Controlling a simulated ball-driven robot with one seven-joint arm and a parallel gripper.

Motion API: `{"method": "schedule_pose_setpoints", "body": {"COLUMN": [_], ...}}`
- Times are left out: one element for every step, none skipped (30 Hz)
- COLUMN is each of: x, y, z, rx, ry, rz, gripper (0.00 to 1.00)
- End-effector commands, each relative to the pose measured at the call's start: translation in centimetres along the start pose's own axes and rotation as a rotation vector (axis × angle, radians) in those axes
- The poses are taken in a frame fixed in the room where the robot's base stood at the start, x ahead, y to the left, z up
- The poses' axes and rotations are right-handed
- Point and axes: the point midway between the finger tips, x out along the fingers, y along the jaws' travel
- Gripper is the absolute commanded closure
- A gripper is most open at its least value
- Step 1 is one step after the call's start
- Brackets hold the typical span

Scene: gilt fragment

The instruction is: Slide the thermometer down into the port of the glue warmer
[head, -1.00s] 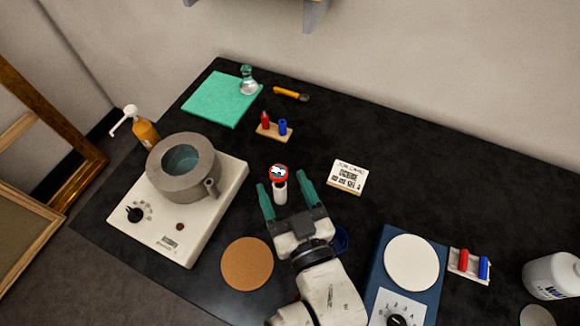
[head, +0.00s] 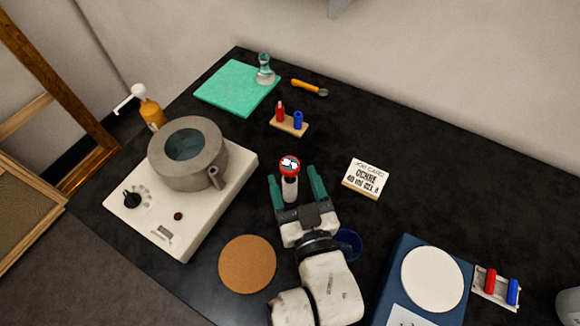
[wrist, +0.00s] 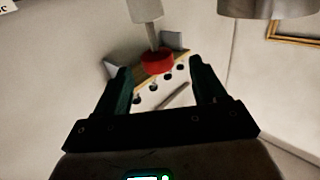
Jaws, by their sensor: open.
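The thermometer (head: 289,166) has a round white dial with a red rim and stands upright in a pale cylindrical holder (head: 290,190). In the wrist view its red head (wrist: 157,63) and thin stem show, with the holder (wrist: 145,10) at the top edge. My gripper (head: 292,175) is open, with a green finger on each side of the thermometer and visible gaps to the red head. The glue warmer (head: 180,205) is a pale box at left with a round grey pot. Its port (head: 215,177) is a small tube on the pot's right side. The pot also seems to show at the wrist view's upper right.
A job card (head: 366,178) stands right of my gripper. A cork disc (head: 247,264) and a blue cup (head: 348,243) lie near my arm. A small rack (head: 289,125) with red and blue pieces stands behind. The blue device (head: 385,285) is at lower right. Bare table lies between thermometer and warmer.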

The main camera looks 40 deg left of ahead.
Motion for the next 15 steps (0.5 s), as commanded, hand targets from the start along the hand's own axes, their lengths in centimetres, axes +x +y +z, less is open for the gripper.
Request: {"method": "schedule_pose_setpoints", "body": {"x": [0.7, 1.2, 1.8, 2.3, 2.7, 3.2, 3.6, 3.8, 4.1, 4.3, 4.4, 4.5, 4.5, 4.5, 4.5], "y": [0.0, 0.1, 0.2, 0.2, 0.2, 0.2, 0.2, 0.2, 0.3, 0.3, 0.3, 0.3, 0.3, 0.3, 0.3], "z": [-0.4, -0.5, -0.6, -0.6, -0.6, -0.5, -0.4, -0.4, -0.3, -0.3, -0.3, -0.2, -0.2, -0.2, -0.2], "rx": [0.0, 0.0, 0.0, 0.001, 0.001, 0.0, 0.0, 0.0, 0.0, 0.0, 0.0, 0.0, 0.0, 0.0, 0.0], "ry": [0.001, 0.002, 0.001, 0.003, 0.002, 0.002, 0.002, 0.001, 0.001, 0.001, 0.001, 0.001, 0.001, 0.001, 0.001], "rz": [-0.001, -0.001, -0.001, -0.001, -0.001, -0.001, -0.001, -0.001, -0.001, 0.0, 0.0, 0.0, 0.0, 0.0, 0.0], "gripper": [0.3, 0.3, 0.3, 0.3, 0.3, 0.3, 0.3, 0.3, 0.3, 0.3, 0.3, 0.3, 0.3, 0.3, 0.3]}}
